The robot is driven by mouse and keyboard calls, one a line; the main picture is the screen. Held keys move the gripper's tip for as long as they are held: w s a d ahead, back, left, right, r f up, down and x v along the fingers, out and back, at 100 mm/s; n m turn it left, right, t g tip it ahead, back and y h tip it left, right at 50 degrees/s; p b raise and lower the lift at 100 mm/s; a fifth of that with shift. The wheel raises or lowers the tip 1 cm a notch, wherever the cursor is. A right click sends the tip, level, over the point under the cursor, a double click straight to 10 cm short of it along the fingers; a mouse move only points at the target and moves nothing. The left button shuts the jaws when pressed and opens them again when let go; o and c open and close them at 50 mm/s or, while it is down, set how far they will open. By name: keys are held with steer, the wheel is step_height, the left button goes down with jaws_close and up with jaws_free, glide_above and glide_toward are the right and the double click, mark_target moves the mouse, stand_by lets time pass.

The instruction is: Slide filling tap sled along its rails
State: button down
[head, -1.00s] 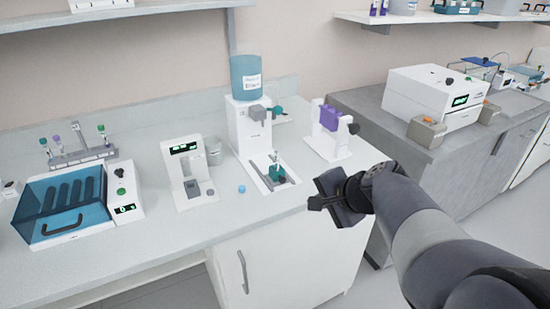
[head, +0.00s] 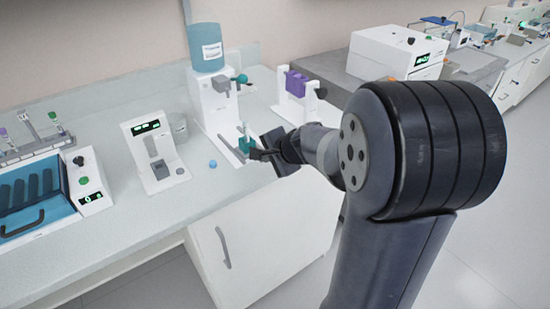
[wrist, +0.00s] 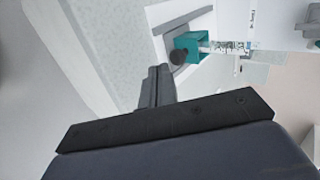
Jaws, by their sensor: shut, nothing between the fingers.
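The filling tap sled is a small teal block (head: 245,143) on pale rails (head: 230,149) at the foot of the white dispenser. In the wrist view the teal sled (wrist: 196,44) carries a dark round knob (wrist: 178,57), and a clear, marked tube (wrist: 228,46) extends from it. My gripper (head: 256,154) is at the sled's right, near-side end in the head view. In the wrist view my gripper's fingers (wrist: 160,72) are closed together and empty, just short of the knob. A small gap seems to show; I cannot tell whether they touch.
The dispenser (head: 213,105) with a teal bottle (head: 207,48) stands behind the rails. A purple-topped white stand (head: 297,95) is to the right. A blue cap (head: 212,163) and a white instrument (head: 154,155) lie left. The bench's front edge is close below my gripper.

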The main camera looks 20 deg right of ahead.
mark_target(248, 147)
steer(key=shift+w+a, duration=0.3)
steer(key=shift+w, duration=0.45)
steer(key=w+a+p, duration=0.1)
steer(key=w, duration=0.2)
steer(key=w+a+p, duration=0.1)
steer(key=w, duration=0.2)
steer(key=w+a+p, duration=0.1)
steer(key=w, duration=0.2)
steer(key=shift+r, duration=0.15)
steer(key=shift+d, duration=0.1)
